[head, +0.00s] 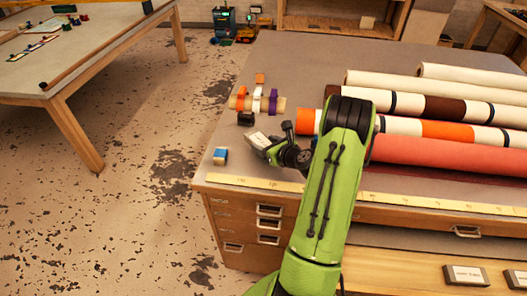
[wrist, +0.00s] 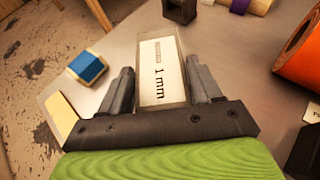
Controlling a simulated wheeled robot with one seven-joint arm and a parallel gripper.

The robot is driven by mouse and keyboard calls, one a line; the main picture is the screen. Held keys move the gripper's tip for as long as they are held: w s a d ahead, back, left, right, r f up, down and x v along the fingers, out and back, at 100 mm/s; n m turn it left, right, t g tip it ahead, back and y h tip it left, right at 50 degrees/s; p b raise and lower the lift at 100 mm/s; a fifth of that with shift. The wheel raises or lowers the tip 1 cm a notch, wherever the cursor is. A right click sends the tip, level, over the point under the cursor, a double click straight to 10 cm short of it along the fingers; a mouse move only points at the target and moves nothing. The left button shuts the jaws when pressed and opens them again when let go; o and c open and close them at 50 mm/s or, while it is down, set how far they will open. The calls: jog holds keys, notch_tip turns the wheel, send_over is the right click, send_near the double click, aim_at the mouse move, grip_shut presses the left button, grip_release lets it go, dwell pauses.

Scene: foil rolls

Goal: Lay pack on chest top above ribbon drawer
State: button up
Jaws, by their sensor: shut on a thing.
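My gripper (head: 268,147) is shut on a pale pack (head: 258,140) and holds it over the near left part of the chest top (head: 300,72). In the wrist view the pack (wrist: 163,52) sits between the two dark fingers of my gripper (wrist: 160,86), and its white face reads "1 mm". I cannot tell how far the pack is from the surface. The chest front has several drawers with metal pulls (head: 268,225) at the left. Their labels are too small to read, so I cannot tell which is the ribbon drawer.
A blue and white block (head: 220,155) lies left of the pack. Behind are a black block (head: 246,118), a rod with ribbon rolls (head: 258,104) and an orange block (head: 259,78). Long rolls (head: 430,150) cover the right. A yellow rule (head: 250,182) runs along the front edge.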

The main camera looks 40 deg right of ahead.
notch_tip(320, 180, down, 3)
jog(key=shift+r, duration=0.2)
jog(key=o, duration=1.2)
jog(key=shift+f+b, duration=0.2)
jog(key=shift+b, duration=0.1)
jog(key=shift+c, duration=0.2)
jog(key=shift+r, duration=0.1)
